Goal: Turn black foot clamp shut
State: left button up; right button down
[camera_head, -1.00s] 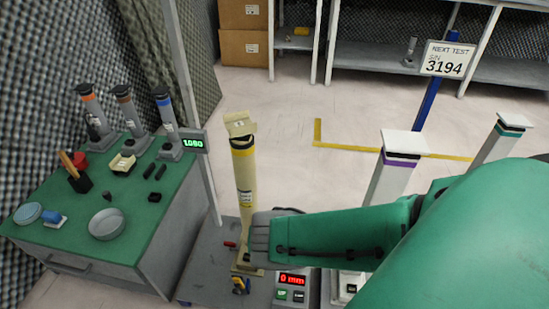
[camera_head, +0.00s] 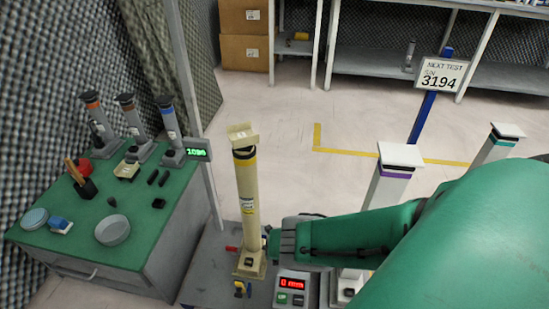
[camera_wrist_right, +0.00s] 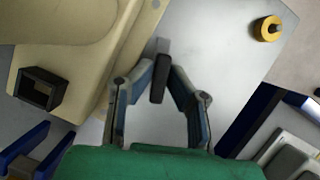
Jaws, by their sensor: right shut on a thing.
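The black foot clamp (camera_wrist_right: 160,72) is a short dark bar beside the beige foot (camera_wrist_right: 108,88) in the right wrist view. My right gripper (camera_wrist_right: 163,75) is shut on it, with one blue-grey finger on each side. In the head view, my right gripper (camera_head: 271,243) is at the right side of the foot (camera_head: 249,264) of an upright beige column (camera_head: 247,205). The black clamp is hidden or too small to tell there. My left gripper is not in view.
A control box with a red "0 mm" display (camera_head: 291,283) stands right of the foot. A red handle (camera_head: 231,248) lies behind it; a yellow knob (camera_wrist_right: 268,28) is on the grey plate. A green bench (camera_head: 75,240) with tools stands left. White posts (camera_head: 392,180) stand right.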

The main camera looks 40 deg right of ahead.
jog(key=n+y+p, duration=0.1)
jog(key=n, duration=0.2)
jog(key=shift+t, duration=0.3)
jog(key=n+y, duration=0.1)
jog(key=n, duration=0.3)
jog(key=shift+y, duration=0.4)
jog(key=n+y+b, duration=0.1)
jog(key=n, duration=0.3)
jog(key=shift+d, duration=0.1)
jog(key=shift+n+g+y+b, duration=0.4)
jog(key=shift+n+y+b, duration=0.45)
jog(key=shift+n, duration=0.95)
jog(key=c, duration=1.6)
grip_release()
jog(key=shift+o, duration=0.2)
